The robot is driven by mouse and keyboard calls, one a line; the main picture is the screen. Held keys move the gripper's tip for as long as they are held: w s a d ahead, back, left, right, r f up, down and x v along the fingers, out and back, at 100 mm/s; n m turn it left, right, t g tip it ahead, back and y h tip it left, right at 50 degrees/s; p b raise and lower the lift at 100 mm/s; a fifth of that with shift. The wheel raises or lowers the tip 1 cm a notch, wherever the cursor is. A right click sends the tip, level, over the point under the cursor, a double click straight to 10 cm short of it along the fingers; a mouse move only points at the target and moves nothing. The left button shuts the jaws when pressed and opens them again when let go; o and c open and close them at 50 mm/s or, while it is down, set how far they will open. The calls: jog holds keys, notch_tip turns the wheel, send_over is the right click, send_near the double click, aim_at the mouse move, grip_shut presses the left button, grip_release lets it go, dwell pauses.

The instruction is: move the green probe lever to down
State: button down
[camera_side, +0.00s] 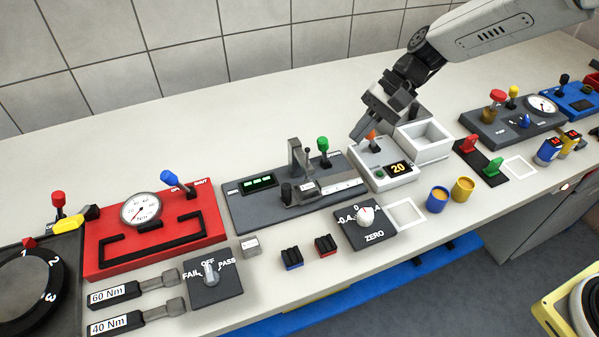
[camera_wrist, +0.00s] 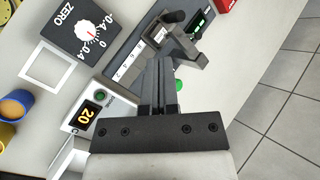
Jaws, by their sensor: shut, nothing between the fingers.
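The green probe lever (camera_side: 323,144) stands on a dark grey gauge panel (camera_side: 246,211), near its back right corner. Its round green knob sits on a dark stem that rises from the panel. In the wrist view the green knob (camera_wrist: 180,85) shows just right of my fingers, with its stem hidden. My gripper (camera_side: 360,133) is shut and empty. It points down above the white box, right of the lever and apart from it. In the wrist view my gripper (camera_wrist: 157,62) reaches toward the metal slide and ruler of the panel.
The white box (camera_side: 380,181) with a "20" display and an orange knob (camera_side: 371,135) stands under my gripper. A sliding metal jaw post (camera_side: 296,160) rises left of the lever. A ZERO dial (camera_side: 366,215) lies in front. The bench behind the panel is clear.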

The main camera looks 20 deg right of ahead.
jog(key=w+a+f+n+h, duration=0.1)
jog(key=w+n+h, duration=0.35)
jog(key=n, duration=0.55)
jog(key=n+t+h, duration=0.2)
jog(key=n, duration=0.6)
send_over(323, 152)
jog(key=shift+w+a+r+n, duration=0.3)
jog(key=shift+r+n, duration=0.1)
jog(key=shift+n, duration=0.3)
jog(key=shift+f, duration=0.15)
jog(key=shift+w+a+f, duration=0.2)
jog(key=shift+a+f, duration=0.05)
jog(key=shift+f, duration=1.35)
jog(key=shift+w+a+f, duration=0.2)
jog(key=shift+w+f, duration=0.05)
jog(key=shift+f, duration=1.3)
jog(key=shift+w+a+f, duration=0.2)
jog(key=shift+a+f, duration=0.05)
jog(key=shift+f, duration=1.35)
jog(key=shift+d+r+y, duration=0.15)
jog(key=shift+d+y, duration=0.3)
jog(key=shift+d, duration=0.05)
jog(key=shift+d+r+y, duration=0.15)
jog(key=shift+d+y, duration=0.65)
jog(key=shift+y, duration=0.2)
jog(key=shift+d, duration=1.7)
